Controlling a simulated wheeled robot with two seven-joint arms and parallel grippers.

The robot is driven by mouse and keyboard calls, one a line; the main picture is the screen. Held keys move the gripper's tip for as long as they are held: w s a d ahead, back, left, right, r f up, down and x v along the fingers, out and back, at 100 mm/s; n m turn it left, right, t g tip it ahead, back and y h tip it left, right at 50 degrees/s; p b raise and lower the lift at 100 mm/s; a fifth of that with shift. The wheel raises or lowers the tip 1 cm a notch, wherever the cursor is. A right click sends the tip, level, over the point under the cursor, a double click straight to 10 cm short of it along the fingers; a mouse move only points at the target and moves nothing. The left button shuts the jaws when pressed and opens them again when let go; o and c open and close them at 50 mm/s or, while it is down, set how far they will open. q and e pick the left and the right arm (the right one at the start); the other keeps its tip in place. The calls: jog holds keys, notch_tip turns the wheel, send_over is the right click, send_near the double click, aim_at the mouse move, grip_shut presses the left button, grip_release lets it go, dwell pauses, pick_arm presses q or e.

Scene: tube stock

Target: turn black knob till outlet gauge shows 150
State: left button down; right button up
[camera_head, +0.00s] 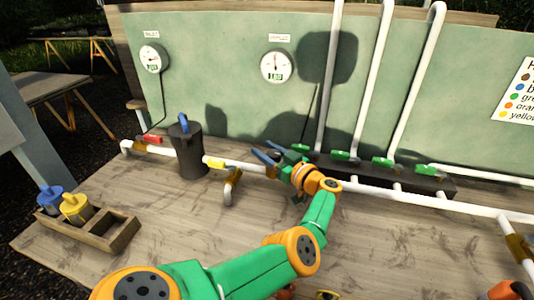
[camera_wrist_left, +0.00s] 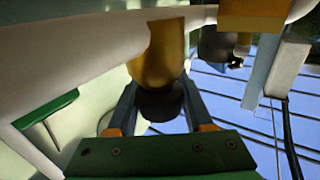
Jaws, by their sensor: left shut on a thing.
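The outlet gauge (camera_head: 276,66) is the right round white dial on the green panel; its small green readout looks like 180, though it is hard to read. The inlet gauge (camera_head: 150,57) is to its left. My left gripper (camera_head: 268,155) reaches over the bench to the white pipe below the outlet gauge. In the left wrist view its two fingers (camera_wrist_left: 158,108) stand on either side of the black knob (camera_wrist_left: 160,101), which is under a brass-coloured body (camera_wrist_left: 160,62), and are shut on it. In the head view the gripper hides the knob.
A dark canister (camera_head: 188,152) with a blue handle stands left of the gripper. A wooden tray (camera_head: 120,237) at the front left holds a blue and a yellow piece. Green-handled valves (camera_head: 343,156) and upright white pipes stand to the right. The bench middle is mostly clear.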

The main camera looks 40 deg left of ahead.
aim_at(279, 159)
pick_arm(q)
jog(key=shift+c, duration=1.5)
grip_release()
jog(key=shift+a, duration=0.1)
jog(key=d, duration=0.4)
jog(key=d+b, duration=0.1)
jog(key=d, duration=0.2)
jog(key=shift+s, duration=0.25)
